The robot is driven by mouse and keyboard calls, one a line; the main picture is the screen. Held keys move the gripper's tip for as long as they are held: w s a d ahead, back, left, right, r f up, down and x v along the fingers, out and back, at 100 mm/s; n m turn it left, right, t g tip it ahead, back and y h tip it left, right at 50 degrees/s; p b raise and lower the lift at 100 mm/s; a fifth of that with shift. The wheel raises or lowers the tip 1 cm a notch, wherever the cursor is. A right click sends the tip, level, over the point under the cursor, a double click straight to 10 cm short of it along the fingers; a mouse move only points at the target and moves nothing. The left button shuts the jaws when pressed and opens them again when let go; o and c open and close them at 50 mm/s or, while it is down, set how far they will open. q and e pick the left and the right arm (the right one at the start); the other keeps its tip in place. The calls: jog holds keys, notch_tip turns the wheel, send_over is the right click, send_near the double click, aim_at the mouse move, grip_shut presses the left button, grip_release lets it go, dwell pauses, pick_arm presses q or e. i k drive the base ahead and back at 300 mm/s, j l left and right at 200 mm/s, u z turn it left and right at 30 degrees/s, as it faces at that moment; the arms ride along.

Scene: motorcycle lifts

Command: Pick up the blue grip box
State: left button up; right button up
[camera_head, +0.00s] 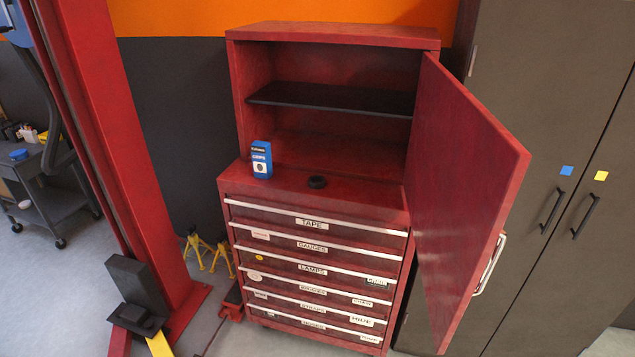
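The blue grip box (262,160) stands upright on the top of the red drawer chest (340,196), near its left side and in front of the open upper cabinet. It is blue with a black band near the top, white lettering and a white panel with a dark round mark on its front. Neither of my grippers shows in the head view.
The red cabinet door (465,190) stands wide open on the right. A black shelf (335,99) crosses the empty cabinet. A red lift post (105,130) stands left. Grey lockers (555,120) stand right.

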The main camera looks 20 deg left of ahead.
aim_at(261, 152)
jog(key=u, duration=0.4)
jog(key=i+j+u, duration=0.1)
jog(key=u, duration=0.3)
jog(key=i+j+u, duration=0.15)
jog(key=u, duration=0.3)
jog(key=i+j+u, duration=0.15)
jog(key=u, duration=0.25)
jog(key=i, duration=0.25)
